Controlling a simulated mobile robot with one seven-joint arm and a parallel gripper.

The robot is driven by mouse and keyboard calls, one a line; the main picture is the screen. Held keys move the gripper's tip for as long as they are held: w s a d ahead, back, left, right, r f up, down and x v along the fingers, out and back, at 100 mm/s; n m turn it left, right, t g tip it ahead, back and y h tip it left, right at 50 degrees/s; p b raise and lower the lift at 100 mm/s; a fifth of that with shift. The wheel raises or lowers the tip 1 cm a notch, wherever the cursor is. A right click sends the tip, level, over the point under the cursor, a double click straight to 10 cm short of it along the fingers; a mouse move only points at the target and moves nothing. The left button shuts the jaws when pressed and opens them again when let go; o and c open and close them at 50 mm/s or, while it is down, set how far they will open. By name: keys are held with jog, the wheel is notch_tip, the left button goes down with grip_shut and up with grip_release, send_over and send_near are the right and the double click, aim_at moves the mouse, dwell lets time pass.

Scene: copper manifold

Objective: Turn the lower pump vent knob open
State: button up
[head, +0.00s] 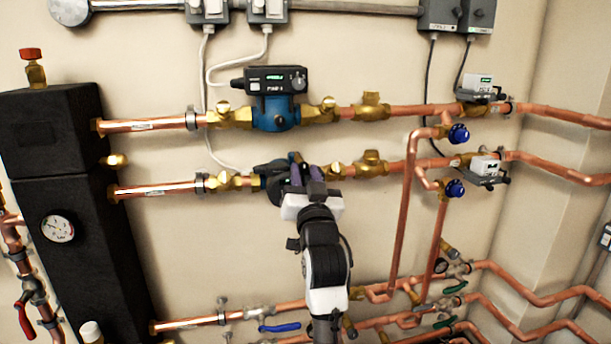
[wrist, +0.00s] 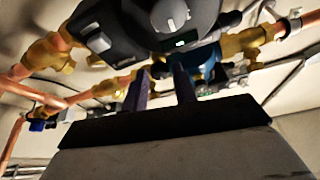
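The lower pump (head: 262,170) sits in the lower copper pipe in the head view, mostly hidden behind my gripper. In the wrist view its dark housing (wrist: 125,25) fills the top, with a round grey knob (wrist: 170,14) bearing a pale mark and a lighter button-like part (wrist: 98,42). I cannot tell for sure which of these is the vent knob. My gripper (head: 297,160) is at the front of the lower pump. In the wrist view its two dark purple fingers (wrist: 162,82) stand apart with nothing visible between them. Contact with the pump cannot be made out.
The upper pump (head: 274,112), blue with a dark control box, is just above. Brass valves (head: 370,165) and vertical copper pipes (head: 400,220) lie to the right. A dark insulated manifold (head: 100,230) stands left. Blue-handled valves (head: 457,188) are at right.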

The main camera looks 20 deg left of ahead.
grip_shut()
jog(key=shift+a+r+m+p, duration=0.1)
jog(key=shift+r+m+p, duration=0.05)
jog(key=shift+m+p, duration=0.45)
jog(key=shift+m+h+p, duration=0.3)
jog(key=shift+m+h, duration=0.2)
jog(key=shift+o, duration=1.9)
grip_release()
jog(key=shift+s+f, duration=0.1)
jog(key=shift+f, duration=0.1)
jog(key=b+v, duration=0.2)
jog(key=v, duration=1.1)
jog(key=shift+s+f, duration=0.2)
jog(key=shift+f, duration=0.05)
